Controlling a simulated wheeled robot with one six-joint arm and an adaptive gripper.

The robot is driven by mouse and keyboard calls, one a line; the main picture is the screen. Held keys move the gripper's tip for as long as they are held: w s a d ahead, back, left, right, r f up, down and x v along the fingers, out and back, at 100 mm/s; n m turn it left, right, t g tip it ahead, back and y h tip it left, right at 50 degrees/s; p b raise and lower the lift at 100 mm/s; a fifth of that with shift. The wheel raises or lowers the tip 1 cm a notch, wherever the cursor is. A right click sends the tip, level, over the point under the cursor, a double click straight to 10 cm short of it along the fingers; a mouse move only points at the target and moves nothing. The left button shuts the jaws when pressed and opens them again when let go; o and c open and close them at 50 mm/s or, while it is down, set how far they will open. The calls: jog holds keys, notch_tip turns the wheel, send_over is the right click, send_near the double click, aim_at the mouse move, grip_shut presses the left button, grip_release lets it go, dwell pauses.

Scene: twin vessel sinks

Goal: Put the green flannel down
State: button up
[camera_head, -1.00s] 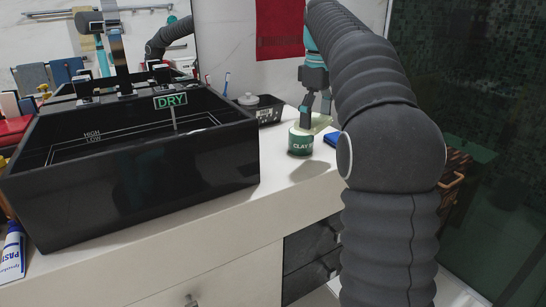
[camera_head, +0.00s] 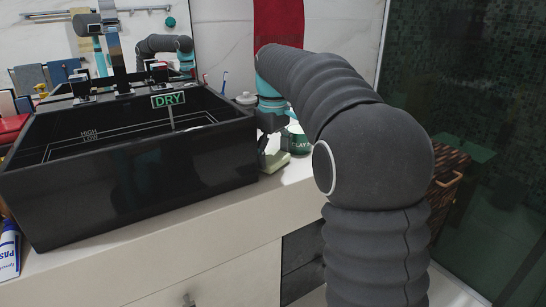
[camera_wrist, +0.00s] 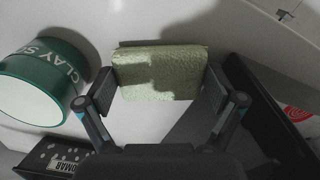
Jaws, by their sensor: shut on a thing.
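The green flannel (camera_wrist: 160,72) is a pale green, folded, textured pad. My gripper (camera_wrist: 160,88) is shut on it, with one finger at each side edge. In the head view the flannel (camera_head: 275,162) is low over the white counter, just right of the black sink (camera_head: 130,185). My gripper (camera_head: 268,146) is above it, partly hidden by my arm. I cannot tell whether the flannel touches the counter.
A green clay jar (camera_wrist: 40,82) stands close beside the flannel, and a black labelled box (camera_wrist: 48,158) is near it. The sink's wall is close on the other side. The front counter strip (camera_head: 185,232) is clear. A red towel (camera_head: 279,22) hangs behind.

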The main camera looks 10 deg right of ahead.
aim_at(274, 157)
jog(key=shift+f, duration=0.15)
jog(key=o, duration=0.7)
notch_tip(274, 157, up, 12)
jog(key=shift+r+p, duration=0.1)
jog(key=shift+p, duration=0.4)
